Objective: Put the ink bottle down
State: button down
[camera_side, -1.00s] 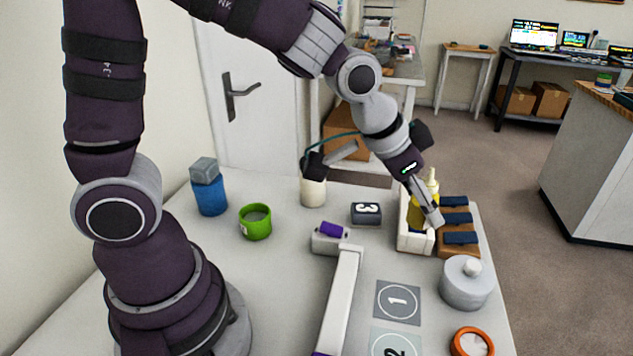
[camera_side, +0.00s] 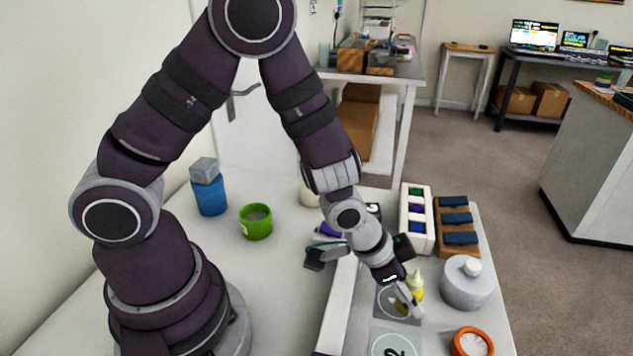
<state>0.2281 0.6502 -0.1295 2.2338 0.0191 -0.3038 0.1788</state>
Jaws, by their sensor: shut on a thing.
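The yellow ink bottle (camera_side: 417,286) is upright, with its pale nozzle pointing up, over the grey square marked 1 (camera_side: 386,299). My gripper (camera_side: 410,303) is shut on it from the left, and a finger crosses its lower part. The bottle's base is mostly hidden, so I cannot tell whether it touches the square. My wrist also covers part of the square and its number. The square marked 2 (camera_side: 392,343) lies nearer the front, with nothing on it.
A white rack (camera_side: 417,247) with green, purple and blue items stands behind, beside a wooden tray of dark blocks (camera_side: 459,252). A grey lidded pot (camera_side: 466,290) is close on the right, an orange-rimmed dish (camera_side: 487,345) in front. A white bar (camera_side: 340,305) runs along the left.

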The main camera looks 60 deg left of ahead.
jog(key=shift+f, duration=1.2)
jog(key=shift+f, duration=0.15)
jog(key=c, duration=0.7)
grip_release()
